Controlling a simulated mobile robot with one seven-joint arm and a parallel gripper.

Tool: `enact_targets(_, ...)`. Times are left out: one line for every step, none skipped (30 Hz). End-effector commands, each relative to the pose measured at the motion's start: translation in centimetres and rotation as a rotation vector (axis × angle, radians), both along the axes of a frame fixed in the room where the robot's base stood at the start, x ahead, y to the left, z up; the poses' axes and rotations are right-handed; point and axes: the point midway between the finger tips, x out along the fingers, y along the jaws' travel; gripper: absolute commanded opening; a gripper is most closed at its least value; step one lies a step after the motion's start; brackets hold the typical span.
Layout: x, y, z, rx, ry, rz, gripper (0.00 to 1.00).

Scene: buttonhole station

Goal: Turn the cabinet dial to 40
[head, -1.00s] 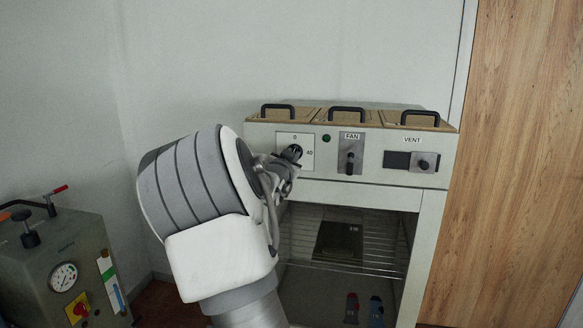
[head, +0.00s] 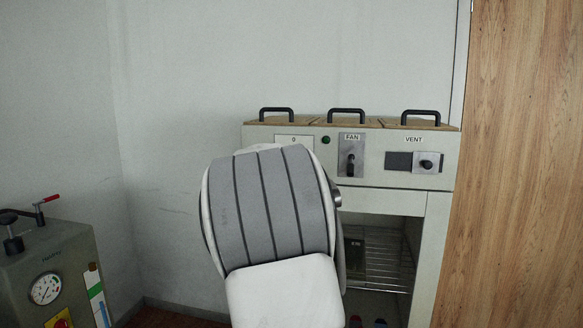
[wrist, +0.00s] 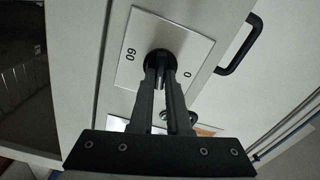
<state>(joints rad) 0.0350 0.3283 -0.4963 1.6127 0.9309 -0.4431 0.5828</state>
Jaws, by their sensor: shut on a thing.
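The cabinet dial (wrist: 159,56) is a dark round knob on a pale square plate (wrist: 197,48). In the wrist view the plate shows a 0 and a number that looks like 60; the 40 mark is hidden, and I cannot read the pointing of the dial. My gripper (wrist: 160,78) is shut on the dial, one finger on each side of its grip bar. In the head view my arm covers the dial and gripper; only the top of the dial plate (head: 293,140) with the 0 shows.
On the cabinet front (head: 370,191), right of the dial, are a green lamp (head: 326,140), the FAN switch (head: 350,165) and the VENT knob (head: 427,165). Black handles top the lids (head: 345,113). A gauge box (head: 45,289) stands at left. Wood panelling (head: 520,160) is at right.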

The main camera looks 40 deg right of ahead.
Motion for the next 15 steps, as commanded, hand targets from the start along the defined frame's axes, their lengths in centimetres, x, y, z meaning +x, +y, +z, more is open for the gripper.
enact_targets(-0.04,-0.06,-0.27,0.023,-0.029,-0.001,0.00)
enact_targets(-0.02,-0.03,-0.28,0.038,-0.045,0.000,0.00)
enact_targets(-0.01,-0.01,-0.30,0.055,-0.065,0.000,0.00)
enact_targets(0.00,-0.02,-0.31,0.068,-0.080,0.000,0.00)
enact_targets(-0.02,-0.03,-0.31,0.079,-0.093,0.000,0.00)
enact_targets(-0.03,-0.05,-0.32,0.093,-0.110,0.000,0.00)
enact_targets(-0.03,-0.05,-0.31,0.105,-0.121,0.000,0.00)
enact_targets(-0.01,-0.04,-0.30,0.114,-0.132,0.000,0.00)
enact_targets(0.01,0.00,-0.28,0.125,-0.146,0.001,0.00)
enact_targets(0.02,0.01,-0.26,0.132,-0.154,0.001,0.00)
enact_targets(0.02,0.01,-0.26,0.139,-0.163,0.001,0.00)
enact_targets(0.03,0.01,-0.24,0.148,-0.172,0.001,0.00)
enact_targets(0.02,0.01,-0.22,0.153,-0.179,0.001,0.00)
enact_targets(0.02,0.00,-0.21,0.158,-0.185,0.001,0.00)
enact_targets(0.02,0.00,-0.21,0.164,-0.190,0.001,0.00)
